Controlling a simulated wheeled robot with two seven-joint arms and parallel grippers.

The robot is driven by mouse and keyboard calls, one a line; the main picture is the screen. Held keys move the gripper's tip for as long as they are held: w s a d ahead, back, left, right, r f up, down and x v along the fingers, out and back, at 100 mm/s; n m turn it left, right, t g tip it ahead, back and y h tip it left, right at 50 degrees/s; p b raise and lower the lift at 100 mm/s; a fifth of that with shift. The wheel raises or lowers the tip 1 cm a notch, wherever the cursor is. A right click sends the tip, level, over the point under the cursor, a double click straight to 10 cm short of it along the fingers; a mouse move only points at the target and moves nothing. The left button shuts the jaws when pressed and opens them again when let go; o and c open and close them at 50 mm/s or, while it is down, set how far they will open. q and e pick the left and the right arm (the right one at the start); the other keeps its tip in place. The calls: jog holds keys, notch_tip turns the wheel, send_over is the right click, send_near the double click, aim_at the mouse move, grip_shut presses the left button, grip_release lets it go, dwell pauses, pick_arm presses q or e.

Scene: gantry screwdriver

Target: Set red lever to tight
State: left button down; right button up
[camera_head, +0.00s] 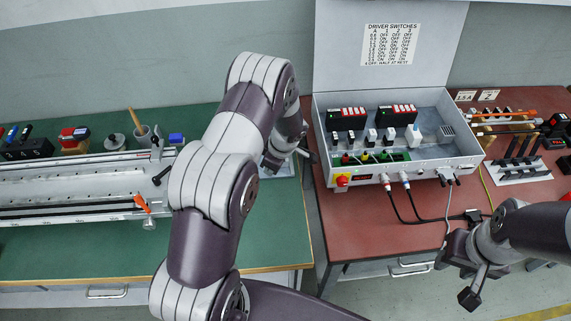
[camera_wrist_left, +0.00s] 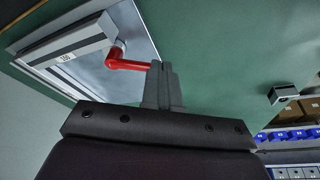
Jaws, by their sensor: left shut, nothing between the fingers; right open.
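The red lever (camera_wrist_left: 128,63) shows in the left wrist view, with a bent red arm on a grey-framed fixture (camera_wrist_left: 75,48). Its free end lies right beside the fingertips of my left gripper (camera_wrist_left: 160,68). The fingers are shut and empty; I cannot tell whether they touch the lever. In the head view my left gripper (camera_head: 305,153) is at the right end of the green bench, and the red lever is not visible there. My right gripper (camera_head: 459,282) is open and empty, low at the right in front of the red bench.
A long metal rail (camera_head: 75,185) with an orange-handled part (camera_head: 144,204) lies on the green bench (camera_head: 255,235). An open control box (camera_head: 400,150) with plugged cables stands on the red bench (camera_head: 350,225). A narrow gap separates the benches.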

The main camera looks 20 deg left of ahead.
pick_arm(q)
jog(key=shift+s+a+f+m+t+b, duration=0.1)
jog(key=shift+s+a+m+t+b, duration=0.2)
jog(key=shift+m+b, duration=0.35)
jog(key=shift+w+a+m+t+b, duration=0.1)
jog(key=shift+a+m+b, duration=0.3)
jog(key=shift+m+b, duration=0.25)
jog(key=shift+s+a+m+t+b, duration=0.15)
jog(key=shift+a+m+b, duration=0.25)
jog(key=shift+m, duration=0.2)
jog(key=shift+w+a+m+t+b, duration=0.15)
jog(key=shift+a+m+b, duration=0.2)
jog(key=shift+m, duration=0.25)
jog(key=shift+a+m+h, duration=0.3)
jog(key=shift+a+m, duration=0.15)
jog(key=shift+m, duration=0.45)
jog(key=shift+w+a+m+t, duration=0.15)
jog(key=shift+a+m+t, duration=0.45)
jog(key=shift+m, duration=0.6)
jog(key=shift+w+a+b, duration=0.4)
jog(key=shift+w+a, duration=0.05)
jog(key=shift+a, duration=0.35)
dwell(1.7)
jog(key=shift+d, duration=0.1)
